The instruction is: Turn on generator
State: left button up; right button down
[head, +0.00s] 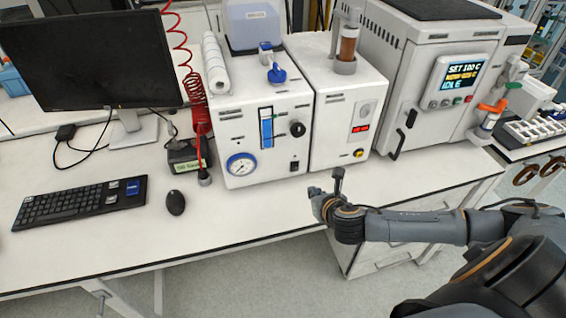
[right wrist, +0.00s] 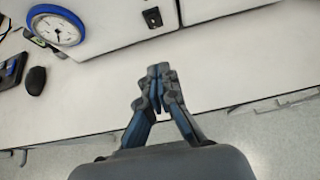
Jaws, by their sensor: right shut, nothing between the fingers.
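Two white instrument units stand side by side on the bench; neither is readably labelled as the generator. The left unit (head: 262,110) has a round blue-rimmed gauge (head: 241,165), a blue flow tube, a black knob (head: 297,129) and a small black switch (head: 294,166). The right unit (head: 345,100) has a lit red display (head: 360,128) and a yellow-and-black button (head: 358,153). My right gripper (head: 322,204) is shut and empty at the bench's front edge, apart from both units. In the right wrist view its fingertips (right wrist: 160,72) meet below the black switch (right wrist: 152,17). My left gripper is not in view.
A large reactor (head: 430,85) with a screen reading IDLE stands to the right. A monitor (head: 90,60), keyboard (head: 80,203) and mouse (head: 175,202) are at left. A red coiled hose (head: 194,90) hangs beside the left unit. The bench strip before the units is clear.

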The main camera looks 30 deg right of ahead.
jog(key=p, duration=0.2)
send_near(297, 169)
jog(key=f, duration=0.2)
jog(key=w+f, duration=0.1)
jog(key=f, duration=0.1)
jog(key=shift+d+f, duration=0.15)
jog(key=shift+w+d+r+p, duration=0.1)
jog(key=shift+w+r+p, duration=0.1)
jog(key=shift+w, duration=0.4)
jog(key=shift+w+d+r+p, duration=0.1)
jog(key=shift+w+d+r, duration=0.05)
jog(key=shift+w, duration=0.4)
jog(key=shift+w+d, duration=0.2)
jog(key=shift+w, duration=0.55)
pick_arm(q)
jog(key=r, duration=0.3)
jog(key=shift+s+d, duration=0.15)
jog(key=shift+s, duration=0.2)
pick_arm(e)
jog(key=shift+w, duration=0.1)
